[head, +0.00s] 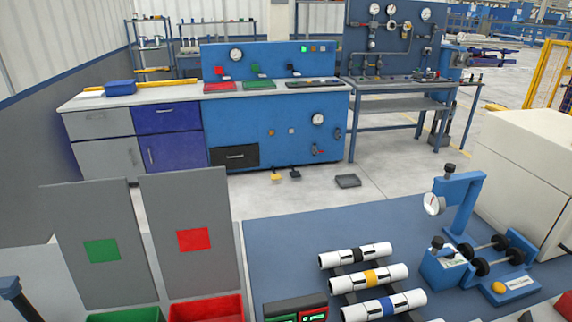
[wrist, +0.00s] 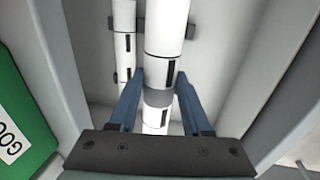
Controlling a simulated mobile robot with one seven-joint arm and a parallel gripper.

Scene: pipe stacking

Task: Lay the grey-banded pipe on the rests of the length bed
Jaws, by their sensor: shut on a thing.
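In the wrist view the grey-banded pipe (wrist: 166,32) is white, with a grey band and black marks. It runs away from me between the two blue fingers of my gripper (wrist: 160,82), which are shut on it near the band. A second, thinner-looking white pipe (wrist: 124,62) lies parallel on its left, with dark brackets beside it. Whether the held pipe touches the surface below cannot be told. My gripper and the grey-banded pipe are not visible in the head view. I cannot clearly identify the length bed in either view.
In the head view, black-banded (head: 355,255), yellow-banded (head: 368,278) and blue-banded (head: 384,306) pipes lie on a rack. A blue dial-gauge fixture with rollers (head: 490,262) stands right. Green (head: 125,315) and red (head: 207,309) bins are front left. A green sign (wrist: 22,125) shows in the wrist view.

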